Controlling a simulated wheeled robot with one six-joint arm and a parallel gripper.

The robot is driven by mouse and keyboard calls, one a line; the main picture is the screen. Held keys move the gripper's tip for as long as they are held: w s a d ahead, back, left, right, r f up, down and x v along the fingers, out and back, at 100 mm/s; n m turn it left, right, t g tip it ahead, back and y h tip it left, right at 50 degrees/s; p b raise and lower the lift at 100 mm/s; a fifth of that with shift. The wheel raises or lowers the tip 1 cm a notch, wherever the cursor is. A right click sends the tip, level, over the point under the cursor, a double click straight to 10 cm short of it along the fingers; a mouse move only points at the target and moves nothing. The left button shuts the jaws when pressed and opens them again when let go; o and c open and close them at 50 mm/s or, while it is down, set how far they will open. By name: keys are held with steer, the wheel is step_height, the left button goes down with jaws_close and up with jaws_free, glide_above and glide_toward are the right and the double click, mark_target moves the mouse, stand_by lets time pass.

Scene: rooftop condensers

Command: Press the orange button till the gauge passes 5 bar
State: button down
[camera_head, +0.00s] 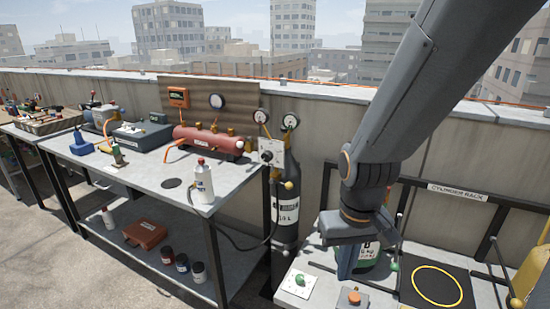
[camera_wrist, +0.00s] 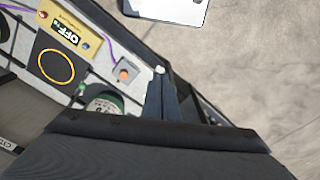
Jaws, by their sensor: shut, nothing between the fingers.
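The orange button (camera_head: 354,297) sits on a small grey box at the bottom edge of the head view, on the right-hand bench. It also shows in the wrist view (camera_wrist: 123,73), left of the fingers. My gripper (camera_head: 344,276) is shut and empty, pointing down, above and slightly left of the button in the head view; it looks apart from it. In the wrist view its fingers (camera_wrist: 160,85) are together. Round gauges show at the wall board (camera_head: 217,101) and above the black cylinder, left (camera_head: 261,116) and right (camera_head: 290,121). Their readings are too small to tell.
A green cylinder (camera_head: 372,258) stands just behind my gripper. A white plate with a green knob (camera_head: 299,282) lies left of the button. A yellow ring (camera_head: 438,285) marks the bench to the right. The black cylinder (camera_head: 286,205) stands between the benches.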

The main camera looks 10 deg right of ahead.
steer(key=m+b, duration=0.5)
steer(key=m, duration=1.9)
glide_above(354, 298)
steer(key=d, duration=0.1)
step_height(354, 298, down, 17)
steer(key=shift+w+d+f+m+g, duration=0.3)
steer(key=shift+w+d+f, duration=0.1)
steer(key=shift+d+f, duration=0.15)
steer(key=shift+f, duration=0.1)
step_height(354, 298, down, 14)
steer(key=shift+r+p, duration=0.15)
steer(key=shift+p, duration=0.8)
